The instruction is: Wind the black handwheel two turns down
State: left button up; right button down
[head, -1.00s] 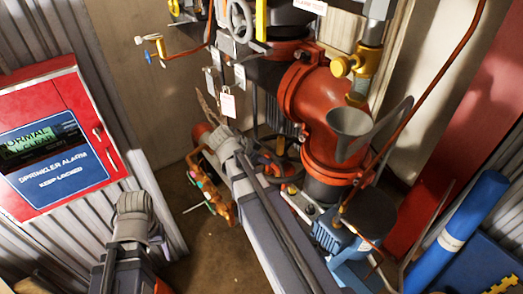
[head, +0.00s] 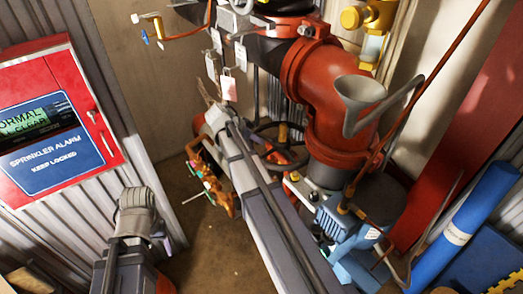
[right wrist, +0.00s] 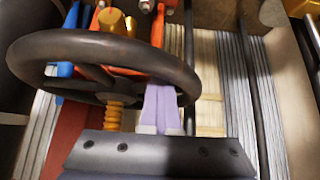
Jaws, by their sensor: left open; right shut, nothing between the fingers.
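The black handwheel (head: 265,127) sits low beside the red pipe elbow in the head view, partly hidden by my right arm. It is large in the right wrist view (right wrist: 100,45), with a yellow threaded stem below its hub. My right gripper's pale purple fingers (right wrist: 160,108) are shut and empty. They lie at the wheel's right part, overlapping its opening in that view; whether they touch rim or spoke I cannot tell. In the head view these fingers are hidden. My left gripper (head: 168,244) is at lower left, away from the wheel, mostly hidden by its own wrist; it is open.
A red sprinkler alarm cabinet (head: 60,110) is on the left wall. A red pipe elbow (head: 325,95) and a grey funnel (head: 358,92) stand right of the wheel. A blue pump (head: 345,220) sits below. Hanging tags (head: 228,88) are above my right wrist. Bare floor shows at lower left.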

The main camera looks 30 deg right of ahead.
aim_at(259, 133)
jog(key=shift+w+d+r, duration=0.15)
jog(key=shift+w+d, duration=0.85)
jog(key=shift+w, duration=0.25)
jog(key=shift+d, duration=0.25)
jog(key=shift+w+d, duration=0.15)
jog(key=shift+d, duration=0.1)
jog(key=shift+a+r, duration=0.15)
jog(key=shift+a, duration=0.15)
jog(key=r+p, duration=0.1)
jog(key=p, duration=0.1)
jog(key=r+p, duration=0.3)
jog(key=r, duration=0.1)
jog(key=shift+s+r+p, duration=0.15)
jog(key=shift+s+p, duration=0.1)
jog(key=shift+p, duration=0.15)
jog(key=shift+a+f, duration=0.1)
jog(key=shift+f, duration=0.1)
